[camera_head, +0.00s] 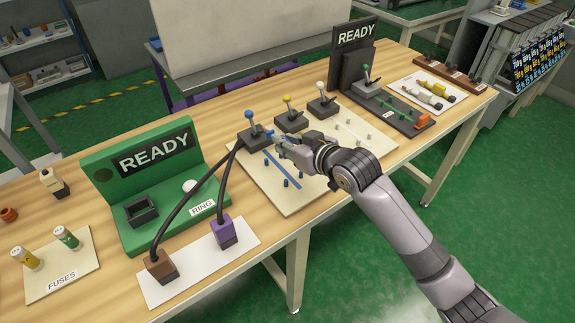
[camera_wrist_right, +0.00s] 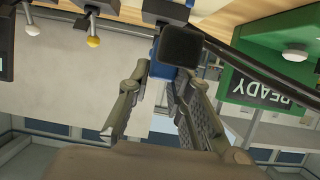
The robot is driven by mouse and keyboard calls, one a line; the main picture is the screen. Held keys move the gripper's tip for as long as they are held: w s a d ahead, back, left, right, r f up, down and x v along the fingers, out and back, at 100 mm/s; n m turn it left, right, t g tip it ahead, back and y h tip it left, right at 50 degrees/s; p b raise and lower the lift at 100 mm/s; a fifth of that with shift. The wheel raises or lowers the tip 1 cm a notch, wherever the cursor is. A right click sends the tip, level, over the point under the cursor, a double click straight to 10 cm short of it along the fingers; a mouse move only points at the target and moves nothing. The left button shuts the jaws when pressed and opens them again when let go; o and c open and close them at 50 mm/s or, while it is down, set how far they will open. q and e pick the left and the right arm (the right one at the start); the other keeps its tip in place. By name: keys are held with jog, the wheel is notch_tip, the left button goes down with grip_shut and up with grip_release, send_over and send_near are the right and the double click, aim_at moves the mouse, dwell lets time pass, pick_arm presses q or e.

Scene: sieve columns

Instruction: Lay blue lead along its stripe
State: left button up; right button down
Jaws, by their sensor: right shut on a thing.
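The pale board (camera_head: 312,178) carries a blue stripe (camera_head: 283,168) with small blue pegs (camera_head: 286,183) beside it. A dark block with a blue knob (camera_head: 250,117) stands at the board's far left corner. My right gripper (camera_head: 277,141) is over the board close to this block, above the stripe's far end. In the right wrist view its fingers are shut on a blue piece (camera_wrist_right: 157,71), taken as the blue lead's end. A black block (camera_wrist_right: 181,46) covers part of it. The lead's full run cannot be made out. My left gripper is out of view.
Blocks with a yellow knob (camera_head: 287,99) and a white knob (camera_head: 320,86) stand farther right. Two black cables arch from a brown plug (camera_head: 160,265) and a purple plug (camera_head: 222,232) toward the blue-knob block. A green READY stand (camera_head: 105,165) is at left.

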aim_at(288, 175)
notch_tip(288, 175, down, 8)
jog(key=shift+r, duration=0.2)
dwell(0.3)
jog(key=c, duration=1.5)
grip_release()
jog(key=shift+f, duration=0.15)
jog(key=shift+o, duration=0.2)
jog(key=shift+s+d+r, duration=0.1)
jog(key=shift+r, duration=0.1)
jog(key=v, duration=1.1)
jog(key=shift+s+d, duration=0.2)
jog(key=shift+s, duration=0.1)
